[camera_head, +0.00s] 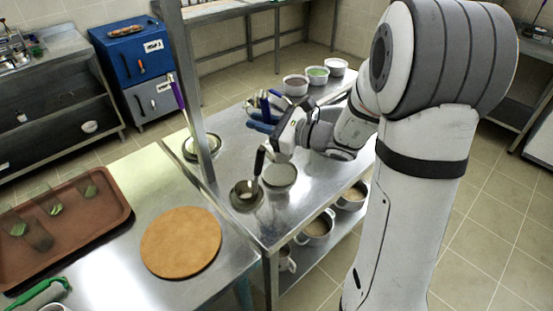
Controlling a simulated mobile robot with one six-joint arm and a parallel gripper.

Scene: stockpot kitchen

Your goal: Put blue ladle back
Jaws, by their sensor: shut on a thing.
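My gripper (261,121) is over the metal table, past the black-handled ladle. It is shut on the blue ladle (265,102), whose dark blue handle stands up between the blue fingers. The ladle's bowl cannot be made out behind the gripper. A purple-handled ladle (178,94) stands in a round dish (203,147) to the left, beside a metal post. A black-handled ladle (259,161) stands upright with its bowl in a small metal dish (247,194) nearer the front. A pale bowl (279,177) is just right of it.
Three filled bowls (318,75) stand at the table's far right. Several pots (317,228) are on the lower shelf. The metal post (190,80) rises left of the gripper. A round board (181,242) and a brown tray (72,226) lie on the left counter.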

